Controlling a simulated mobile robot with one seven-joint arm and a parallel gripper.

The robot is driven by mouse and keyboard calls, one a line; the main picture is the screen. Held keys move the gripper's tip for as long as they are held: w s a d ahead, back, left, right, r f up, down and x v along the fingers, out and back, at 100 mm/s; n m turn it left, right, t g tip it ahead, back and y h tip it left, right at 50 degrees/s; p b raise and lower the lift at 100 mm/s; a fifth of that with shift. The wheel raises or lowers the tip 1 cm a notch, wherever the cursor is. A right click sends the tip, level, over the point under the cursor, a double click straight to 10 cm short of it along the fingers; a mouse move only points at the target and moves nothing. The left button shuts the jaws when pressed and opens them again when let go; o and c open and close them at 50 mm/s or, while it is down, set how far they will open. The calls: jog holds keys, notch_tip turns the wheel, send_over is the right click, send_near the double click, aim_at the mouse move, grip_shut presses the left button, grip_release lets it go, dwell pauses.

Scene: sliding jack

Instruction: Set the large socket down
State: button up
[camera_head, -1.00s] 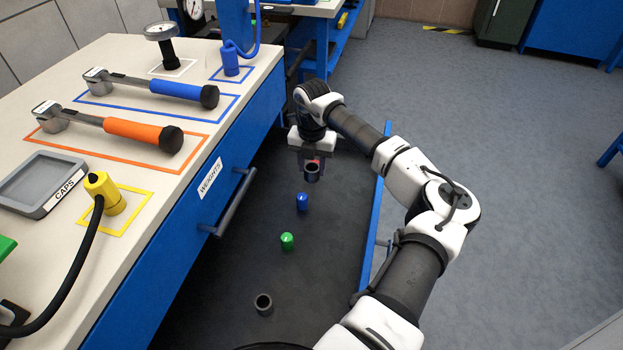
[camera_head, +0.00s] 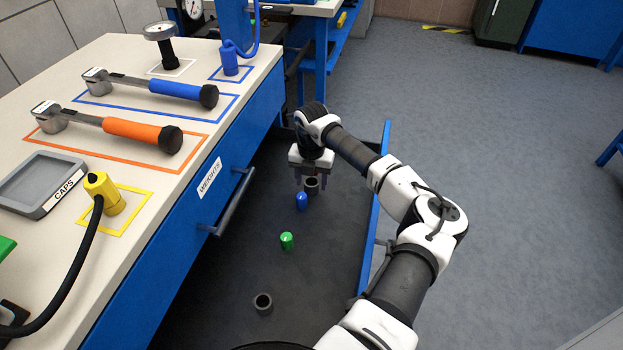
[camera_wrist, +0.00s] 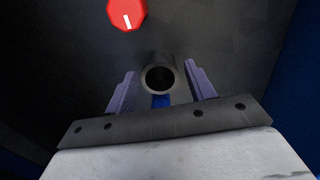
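A dark grey hollow socket (camera_head: 312,186) stands upright on the floor of the open drawer, toward its far end. In the wrist view the socket (camera_wrist: 160,77) shows its open top between my fingers, with a visible gap on each side. My gripper (camera_head: 310,178) points down around the socket and is open; its two purple-grey fingers (camera_wrist: 160,80) are spread apart.
In the drawer (camera_head: 225,285), a blue cap (camera_head: 302,201) stands close to the socket and a green cap (camera_head: 287,240) stands nearer. A red cap (camera_wrist: 127,13) shows in the wrist view. The worktop (camera_head: 150,215) is on the left. The drawer's blue side wall (camera_head: 374,225) borders the right.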

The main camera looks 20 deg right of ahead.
aim_at(312, 182)
jog(key=shift+o, duration=0.4)
jog(key=shift+r, duration=0.1)
notch_tip(312, 182, up, 12)
dwell(0.3)
dwell(0.3)
